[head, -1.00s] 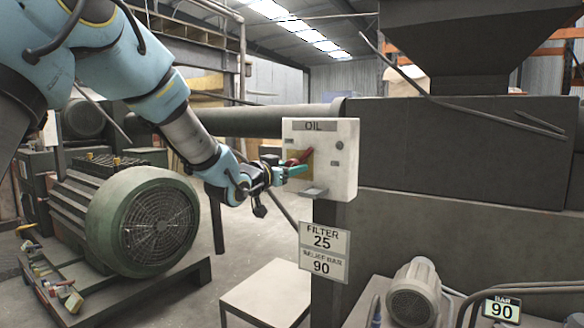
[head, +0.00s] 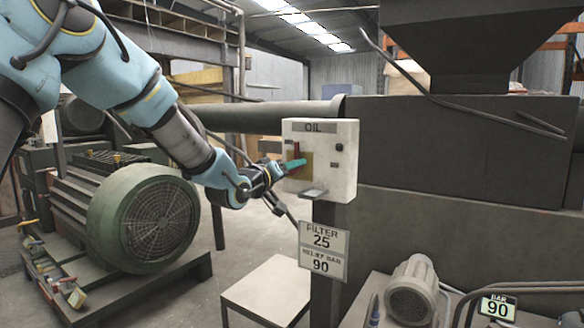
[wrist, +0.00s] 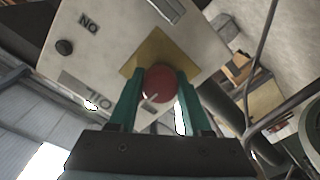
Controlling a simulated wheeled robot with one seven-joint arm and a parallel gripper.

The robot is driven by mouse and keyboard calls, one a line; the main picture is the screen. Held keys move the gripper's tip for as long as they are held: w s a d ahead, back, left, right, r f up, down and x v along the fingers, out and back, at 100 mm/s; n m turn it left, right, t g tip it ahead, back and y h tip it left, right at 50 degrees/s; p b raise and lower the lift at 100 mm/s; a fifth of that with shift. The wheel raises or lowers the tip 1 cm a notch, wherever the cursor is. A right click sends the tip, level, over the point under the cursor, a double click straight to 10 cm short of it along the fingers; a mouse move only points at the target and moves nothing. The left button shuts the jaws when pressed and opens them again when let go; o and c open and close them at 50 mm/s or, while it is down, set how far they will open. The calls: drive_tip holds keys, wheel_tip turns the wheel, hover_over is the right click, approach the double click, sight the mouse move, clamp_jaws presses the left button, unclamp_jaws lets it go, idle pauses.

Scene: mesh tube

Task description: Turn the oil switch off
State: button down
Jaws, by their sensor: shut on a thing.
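The oil switch box (head: 345,165) is a pale panel marked OIL on a post in the middle of the head view. It has a yellow plate with a red switch handle (head: 296,148), partly hidden by my gripper. My gripper (head: 297,163), with teal fingers, reaches it from the left. In the wrist view the rounded red handle end (wrist: 161,83) sits between the two teal fingers, which are shut on it. The yellow plate (wrist: 152,50) shows behind it, and the word ON is on the panel (wrist: 110,38).
A small ledge (head: 313,193) sticks out below the switch. A white stand (head: 265,290) is under the panel. A green motor (head: 150,220) is at the left, and a large dark machine (head: 450,150) fills the right. Signs (head: 323,250) hang below the box.

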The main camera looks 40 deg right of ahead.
idle(0.4)
drive_tip(key=shift+c, duration=1.7)
unclamp_jaws()
drive_tip(key=shift+a, duration=0.15)
drive_tip(key=v, duration=1)
drive_tip(key=shift+a+b, duration=0.25)
drive_tip(key=shift+b, duration=0.1)
